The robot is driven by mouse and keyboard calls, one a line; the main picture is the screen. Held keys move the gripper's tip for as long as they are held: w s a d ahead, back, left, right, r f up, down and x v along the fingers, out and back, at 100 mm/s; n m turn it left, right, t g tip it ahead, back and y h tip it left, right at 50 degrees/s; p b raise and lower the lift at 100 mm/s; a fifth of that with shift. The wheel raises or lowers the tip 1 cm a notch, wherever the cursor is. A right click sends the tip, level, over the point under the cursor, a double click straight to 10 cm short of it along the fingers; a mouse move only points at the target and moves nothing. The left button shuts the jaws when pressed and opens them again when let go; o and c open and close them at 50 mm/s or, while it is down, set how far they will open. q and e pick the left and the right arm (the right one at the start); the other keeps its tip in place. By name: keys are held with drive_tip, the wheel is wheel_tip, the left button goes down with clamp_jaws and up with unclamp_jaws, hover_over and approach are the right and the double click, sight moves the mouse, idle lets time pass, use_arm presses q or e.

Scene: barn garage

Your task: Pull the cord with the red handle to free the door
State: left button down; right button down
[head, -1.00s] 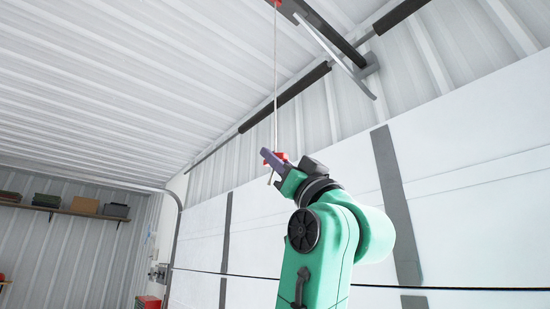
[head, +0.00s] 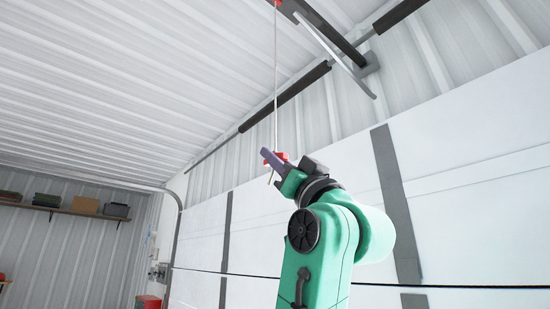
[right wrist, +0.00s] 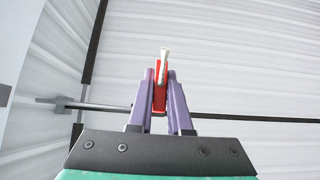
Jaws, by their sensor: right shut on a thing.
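The white cord (head: 275,80) hangs straight down from a red piece (head: 275,3) on the dark overhead rail (head: 328,28). The red handle (head: 281,156) is at the cord's lower end. My right gripper (head: 270,158) is shut on it, and a short pale end shows below. In the right wrist view the red handle (right wrist: 159,88) stands between the two purple fingers (right wrist: 159,100), with the pale cord above it. The fingers hide part of the handle. The white garage door (head: 460,190) is behind my right arm. My left gripper is not in view.
A dark spring bar (head: 286,97) runs along the wall above the door. A curved door track (head: 178,200) is at the left. A shelf (head: 60,211) with boxes hangs on the far left wall. The space left of my arm is clear.

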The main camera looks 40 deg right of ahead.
wheel_tip(320, 180, down, 3)
drive_tip(key=shift+f+b, duration=0.1)
drive_tip(key=shift+b, duration=1.1)
drive_tip(key=c, duration=0.8)
unclamp_jaws()
drive_tip(key=shift+c, duration=0.2)
drive_tip(key=shift+s, duration=0.1)
drive_tip(key=b+v, duration=0.9)
drive_tip(key=v, duration=0.5)
drive_tip(key=shift+s+f, duration=0.2)
